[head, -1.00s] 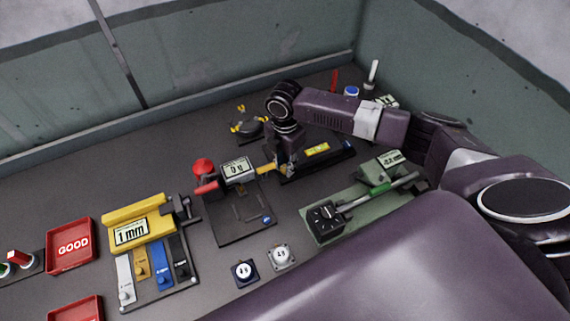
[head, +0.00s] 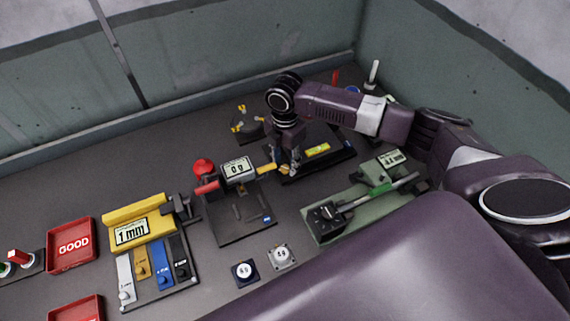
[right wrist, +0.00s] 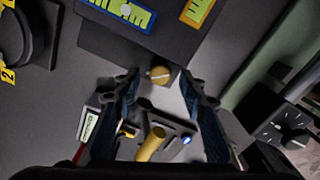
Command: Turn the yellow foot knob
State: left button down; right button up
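The yellow foot knob (right wrist: 159,75) is a small round brass-yellow cap with a pale slot. It sits at the edge of a dark base in the right wrist view. My right gripper (right wrist: 161,84) is open, its two fingers on either side of the knob, with visible gaps and no clear contact. In the head view my right gripper (head: 289,167) points down at the near left corner of the black base (head: 330,163) with the yellow level strip. There the knob is hard to tell from the fingers. My left gripper is not in view.
The 0 g display stand (head: 240,222) is to the left. A green-based gauge (head: 330,229) stands to the right. A round black device (head: 246,127) stands behind left.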

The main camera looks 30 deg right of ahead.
aim_at(285, 167)
notch_tip(285, 167, up, 10)
dwell(0.3)
